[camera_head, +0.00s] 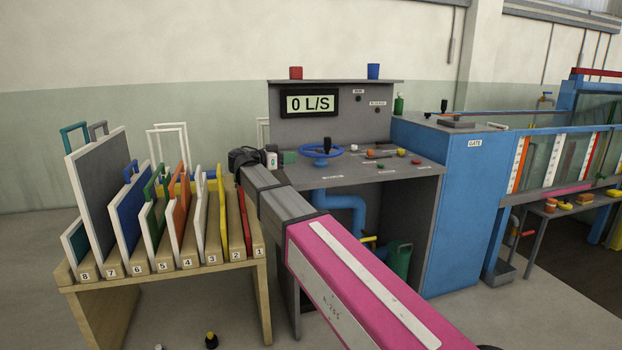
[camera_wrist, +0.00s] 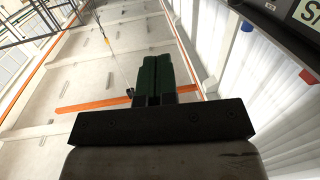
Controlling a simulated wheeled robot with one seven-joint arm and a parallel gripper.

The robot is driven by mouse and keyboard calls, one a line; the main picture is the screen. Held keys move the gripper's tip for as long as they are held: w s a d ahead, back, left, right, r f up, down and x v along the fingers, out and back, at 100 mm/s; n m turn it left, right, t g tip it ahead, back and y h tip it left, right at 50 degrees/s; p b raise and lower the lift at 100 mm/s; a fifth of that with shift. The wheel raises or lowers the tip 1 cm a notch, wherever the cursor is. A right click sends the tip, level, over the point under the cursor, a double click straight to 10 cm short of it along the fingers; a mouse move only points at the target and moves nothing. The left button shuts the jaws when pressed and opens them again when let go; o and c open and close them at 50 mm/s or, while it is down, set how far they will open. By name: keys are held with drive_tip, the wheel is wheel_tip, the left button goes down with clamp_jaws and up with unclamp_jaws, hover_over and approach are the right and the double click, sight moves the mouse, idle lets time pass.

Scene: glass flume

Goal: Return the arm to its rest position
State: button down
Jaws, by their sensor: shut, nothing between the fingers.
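My arm reaches from the lower right of the head view up to the left edge of the control desk (camera_head: 400,172). Its dark wrist end lies between the desk and the board rack (camera_head: 185,270). I cannot make out the fingers clearly in that view. In the wrist view my gripper (camera_wrist: 153,58) has its two dark green fingers together with nothing between them. Beyond them show a pale surface with orange stripes and bright panels at the right.
A blue handwheel (camera_head: 321,152) and small knobs are on the desk close to my wrist. The rack holds several upright framed boards. A red cup (camera_head: 296,73) and a blue cup (camera_head: 373,71) stand on the panel top. A blue cabinet (camera_head: 460,215) is at the right.

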drive_tip(key=s+d+f+n+g+y, duration=0.2)
drive_tip(key=s+d+f+n+y, duration=0.15)
drive_tip(key=d+f, duration=0.85)
drive_tip(key=s+d+f+n+g+y, duration=0.25)
drive_tip(key=d+f+n+y, duration=0.35)
drive_tip(key=f, duration=0.9)
drive_tip(key=s+d+f+n+g+y, duration=0.1)
drive_tip(key=s+d+f+y, duration=0.2)
drive_tip(key=s+f, duration=0.5)
drive_tip(key=s+d+f+n+g+y, duration=0.1)
drive_tip(key=s+d+f+n+y, duration=0.1)
drive_tip(key=s+d+f, duration=0.3)
drive_tip(key=s+f+y, duration=0.1)
drive_tip(key=s+f, duration=0.2)
drive_tip(key=f, duration=0.1)
drive_tip(key=shift+s+g, duration=0.3)
drive_tip(key=shift+g, duration=0.05)
drive_tip(key=c, duration=1.8)
unclamp_jaws()
drive_tip(key=shift+d+y, duration=0.1)
drive_tip(key=shift+y, duration=0.15)
